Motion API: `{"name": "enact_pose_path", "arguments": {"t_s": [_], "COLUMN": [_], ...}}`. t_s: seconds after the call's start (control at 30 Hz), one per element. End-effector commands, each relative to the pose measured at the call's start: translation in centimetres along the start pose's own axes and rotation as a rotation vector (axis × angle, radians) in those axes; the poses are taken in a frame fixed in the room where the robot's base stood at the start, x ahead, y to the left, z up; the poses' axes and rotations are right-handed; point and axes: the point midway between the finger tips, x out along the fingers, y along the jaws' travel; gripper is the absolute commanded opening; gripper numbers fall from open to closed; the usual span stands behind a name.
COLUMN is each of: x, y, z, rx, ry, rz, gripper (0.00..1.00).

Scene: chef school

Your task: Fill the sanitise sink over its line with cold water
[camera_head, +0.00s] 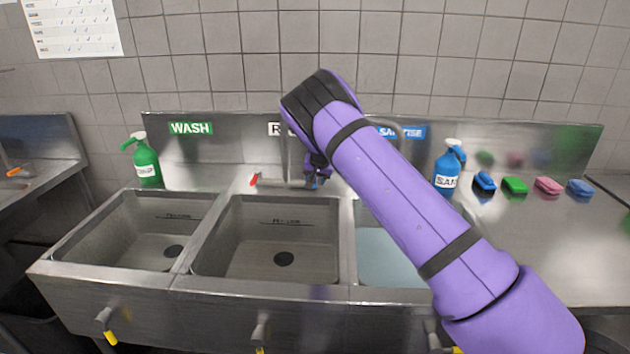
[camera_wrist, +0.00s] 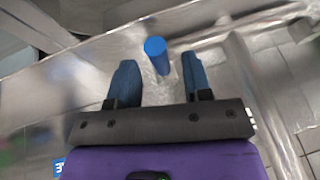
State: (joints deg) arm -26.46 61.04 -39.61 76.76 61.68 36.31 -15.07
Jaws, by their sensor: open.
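The sanitise sink (camera_head: 383,262) is the right-hand basin, largely hidden behind my arm. Its visible part shows a smooth pale blue-grey surface that looks like water; its fill line is hidden. The sanitise label (camera_head: 413,132) is partly covered by my arm. A blue tap lever (camera_head: 314,181) stands behind the basins, near the divide between the middle and right basins. My gripper (camera_head: 318,172) is at this lever. In the wrist view, my gripper (camera_wrist: 160,68) is open, with the blue lever (camera_wrist: 156,50) between its fingers and no clear contact. The spout is mostly hidden by my arm.
The wash basin (camera_head: 92,222) and middle basin (camera_head: 225,225) look empty, with dark drains showing. A red tap lever (camera_head: 254,179) stands behind the middle basin. A green bottle (camera_head: 146,165), a blue bottle (camera_head: 446,172) and several coloured brushes (camera_head: 515,186) stand along the back.

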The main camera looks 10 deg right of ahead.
Motion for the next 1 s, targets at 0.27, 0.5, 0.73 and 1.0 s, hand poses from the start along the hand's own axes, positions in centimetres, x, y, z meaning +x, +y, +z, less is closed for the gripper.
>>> {"name": "enact_pose_path", "arguments": {"t_s": [0.27, 0.5, 0.73, 1.0], "x": [0.84, 0.83, 0.82, 0.79], "y": [-0.02, 0.0, -0.01, 0.71], "z": [-0.02, -0.01, -0.01, -0.17], "rx": [0.0, 0.0, 0.0, -0.054], "ry": [0.001, 0.001, 0.001, -0.014], "rz": [-0.001, 0.0, 0.0, -0.026], "gripper": [0.45, 0.29, 0.0, 0.0]}}
